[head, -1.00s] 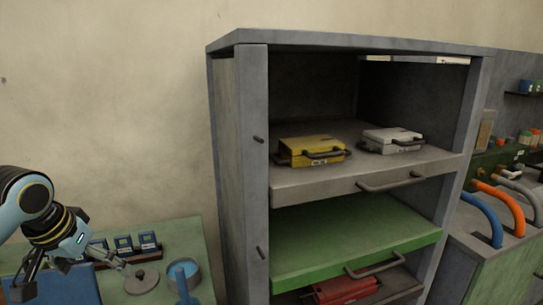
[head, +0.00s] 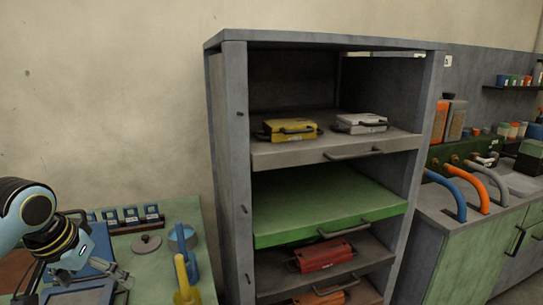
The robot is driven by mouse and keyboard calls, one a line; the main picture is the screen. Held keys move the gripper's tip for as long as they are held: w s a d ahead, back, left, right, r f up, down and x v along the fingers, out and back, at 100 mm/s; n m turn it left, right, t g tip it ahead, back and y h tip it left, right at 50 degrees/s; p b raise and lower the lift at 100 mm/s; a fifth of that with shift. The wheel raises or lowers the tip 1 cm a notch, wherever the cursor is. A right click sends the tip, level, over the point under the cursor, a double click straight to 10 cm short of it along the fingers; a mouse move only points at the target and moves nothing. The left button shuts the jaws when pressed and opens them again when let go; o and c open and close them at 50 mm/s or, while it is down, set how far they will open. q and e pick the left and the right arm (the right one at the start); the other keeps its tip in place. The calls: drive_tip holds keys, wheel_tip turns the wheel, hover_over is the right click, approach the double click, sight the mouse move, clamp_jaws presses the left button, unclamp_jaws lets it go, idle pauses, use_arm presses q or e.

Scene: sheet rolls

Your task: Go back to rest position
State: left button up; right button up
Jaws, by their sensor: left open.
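My left gripper (head: 75,289) is at the lower left, over the green-topped table. Its fingers are spread apart and I see nothing between them. The fingers hang above a grey flat item and a blue panel on the table. My left arm enters from the left edge. My right gripper is not in the head view.
A grey cabinet (head: 228,180) stands in the middle, with a yellow case (head: 288,130), a white case (head: 360,123), an empty green shelf (head: 315,205) and a red case (head: 325,256). A counter with curved hoses is at right.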

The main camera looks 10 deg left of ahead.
use_arm(q)
drive_tip(key=s+d+f+n+g+b, duration=0.1)
drive_tip(key=s+f+b, duration=0.35)
drive_tip(key=f, duration=0.75)
drive_tip(key=s+d+f+g+b, duration=0.1)
drive_tip(key=s+f+g+b, duration=0.1)
drive_tip(key=s+f, duration=0.8)
drive_tip(key=s+f+n+g+b, duration=0.1)
drive_tip(key=s+f+b, duration=0.3)
drive_tip(key=f, duration=1)
drive_tip(key=s+d+f+m+b, duration=0.1)
drive_tip(key=s+d+f+b, duration=0.1)
drive_tip(key=s+f, duration=0.8)
drive_tip(key=s+d+f+m+b, duration=0.2)
drive_tip(key=s+f+b, duration=0.1)
drive_tip(key=s+f, duration=0.7)
drive_tip(key=s, duration=0.4)
drive_tip(key=shift+d+f+t+y, duration=0.3)
drive_tip(key=shift+y, duration=0.1)
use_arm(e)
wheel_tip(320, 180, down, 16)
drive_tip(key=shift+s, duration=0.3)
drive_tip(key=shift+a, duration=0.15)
